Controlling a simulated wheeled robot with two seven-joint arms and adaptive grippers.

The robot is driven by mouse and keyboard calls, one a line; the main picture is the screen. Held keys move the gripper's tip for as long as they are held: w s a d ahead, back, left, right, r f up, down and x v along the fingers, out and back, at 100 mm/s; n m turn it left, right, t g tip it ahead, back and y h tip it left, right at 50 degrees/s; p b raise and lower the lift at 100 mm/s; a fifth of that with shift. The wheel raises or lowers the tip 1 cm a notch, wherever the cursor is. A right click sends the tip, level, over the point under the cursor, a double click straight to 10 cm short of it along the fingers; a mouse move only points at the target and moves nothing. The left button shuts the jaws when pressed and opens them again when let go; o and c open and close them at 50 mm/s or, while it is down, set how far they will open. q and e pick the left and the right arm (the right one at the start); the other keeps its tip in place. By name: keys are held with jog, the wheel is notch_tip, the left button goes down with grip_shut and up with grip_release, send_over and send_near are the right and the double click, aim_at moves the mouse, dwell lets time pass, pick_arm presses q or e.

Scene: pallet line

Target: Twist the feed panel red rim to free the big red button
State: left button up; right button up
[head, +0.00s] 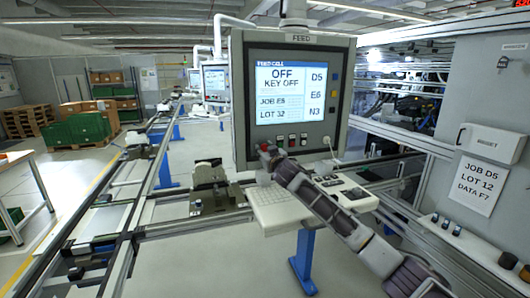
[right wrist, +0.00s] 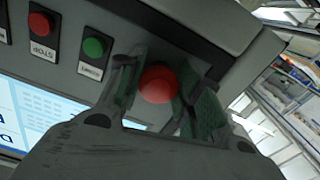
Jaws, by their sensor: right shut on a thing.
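The feed panel (head: 342,95) is a grey box with a lit screen (head: 290,92) reading OFF, KEY OFF. My right gripper (head: 268,157) is at the panel's lower left corner, its arm coming from the lower right. In the right wrist view, the right gripper's (right wrist: 160,88) two fingers stand either side of the big red button (right wrist: 158,84), shut on its red rim. In the head view the gripper mostly covers the button, with a bit of red (head: 264,147) showing. I cannot tell from the picture whether the rim is turned. My left gripper is not in view.
Beside the button in the right wrist view are a green button (right wrist: 94,47) and a red STOP button (right wrist: 41,23). A keyboard (head: 275,205) sits below the panel. A grey cabinet (head: 485,100) with a job sheet (head: 476,185) stands at right. Conveyor rails run at left.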

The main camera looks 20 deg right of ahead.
jog(key=shift+m, duration=0.3)
jog(key=shift+a+f+m+b, duration=0.1)
jog(key=shift+m+b, duration=0.9)
jog(key=shift+m, duration=0.3)
jog(key=shift+m+b, duration=0.3)
jog(key=shift+m, duration=1.4)
jog(key=shift+r, duration=0.2)
jog(key=o, duration=1.1)
jog(key=shift+c, duration=0.2)
jog(key=shift+f, duration=0.1)
